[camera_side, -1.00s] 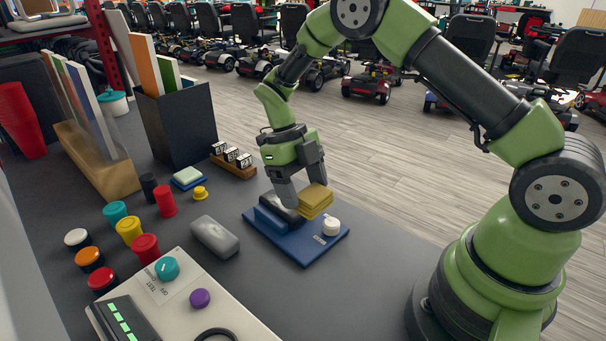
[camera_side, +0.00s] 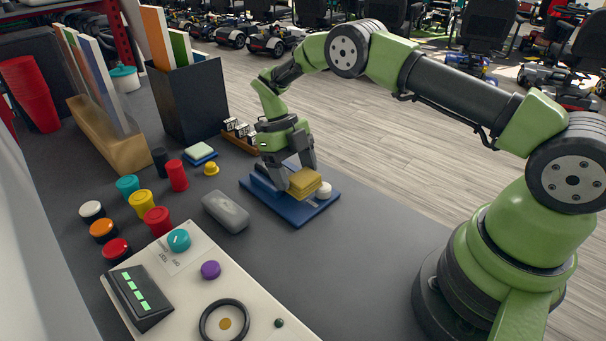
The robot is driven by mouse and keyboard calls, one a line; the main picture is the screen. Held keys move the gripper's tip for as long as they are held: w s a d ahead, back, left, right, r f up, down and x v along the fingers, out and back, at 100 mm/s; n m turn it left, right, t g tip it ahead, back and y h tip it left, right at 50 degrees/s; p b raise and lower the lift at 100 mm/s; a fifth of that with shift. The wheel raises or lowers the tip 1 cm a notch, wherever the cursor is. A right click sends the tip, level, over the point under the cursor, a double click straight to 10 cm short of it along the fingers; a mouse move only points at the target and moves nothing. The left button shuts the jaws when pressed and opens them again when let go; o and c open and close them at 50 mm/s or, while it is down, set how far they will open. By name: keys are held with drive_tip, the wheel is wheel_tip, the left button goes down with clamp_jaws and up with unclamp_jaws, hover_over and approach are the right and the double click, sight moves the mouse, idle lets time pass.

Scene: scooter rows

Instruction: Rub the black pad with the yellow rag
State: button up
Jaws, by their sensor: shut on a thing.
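The yellow rag (camera_side: 304,182) is a folded, layered block at my gripper, above or on the blue tray (camera_side: 301,216). My gripper (camera_side: 297,176) points down over the tray, its jaws shut on the rag. The near finger hides part of the rag's left side. I cannot clearly make out the black pad; the gripper and rag cover the middle of the tray where a dark surface showed earlier. I cannot tell whether the rag touches it.
A white round-topped item (camera_side: 324,190) stands right beside the rag. A grey rounded block (camera_side: 226,212) lies left of the tray. Coloured buttons, a control panel (camera_side: 205,275) and a dark bin (camera_side: 188,100) are nearby. The grey table to the tray's right is clear.

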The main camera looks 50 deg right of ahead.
sight(308, 180)
drive_tip(key=shift+w+d, duration=0.15)
drive_tip(key=shift+w, duration=1.05)
drive_tip(key=shift+s+a, duration=0.15)
drive_tip(key=shift+s, duration=1.4)
drive_tip(key=shift+s+a, duration=0.15)
drive_tip(key=shift+s, duration=1.35)
drive_tip(key=shift+s+a+f, duration=0.1)
drive_tip(key=shift+s+f, duration=0.25)
drive_tip(key=shift+s, duration=0.45)
wheel_tip(308, 180, up, 9)
drive_tip(key=shift+r, duration=0.15)
